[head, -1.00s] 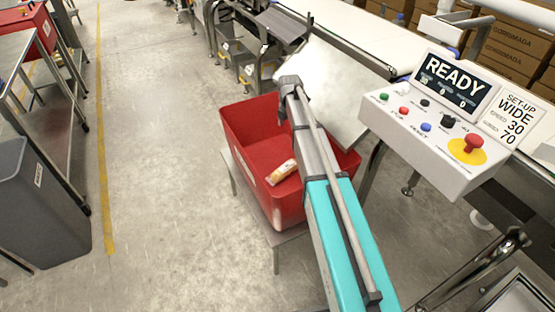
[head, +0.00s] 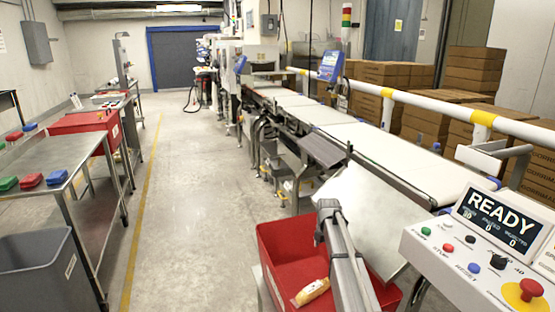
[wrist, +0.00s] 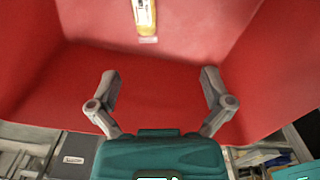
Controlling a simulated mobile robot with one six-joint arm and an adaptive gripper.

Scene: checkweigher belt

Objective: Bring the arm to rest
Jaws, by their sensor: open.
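My gripper (wrist: 160,95) shows in the wrist view with its two fingers wide apart and nothing between them. It faces the inside of a red bin (wrist: 250,85). A yellow and white pack (wrist: 144,14) lies in the bin, ahead of the fingertips and apart from them. In the head view my arm reaches over the red bin (head: 277,254), and the pack (head: 311,291) lies on the bin's floor left of the arm. The gripper's fingers are hidden in the head view.
A control panel (head: 460,262) reading READY, with a red stop knob (head: 523,293), stands right of my arm. The conveyor (head: 365,143) and its guard rail (head: 420,103) run behind. A steel table (head: 75,165) and grey bin (head: 40,270) stand left. The floor (head: 185,200) between is clear.

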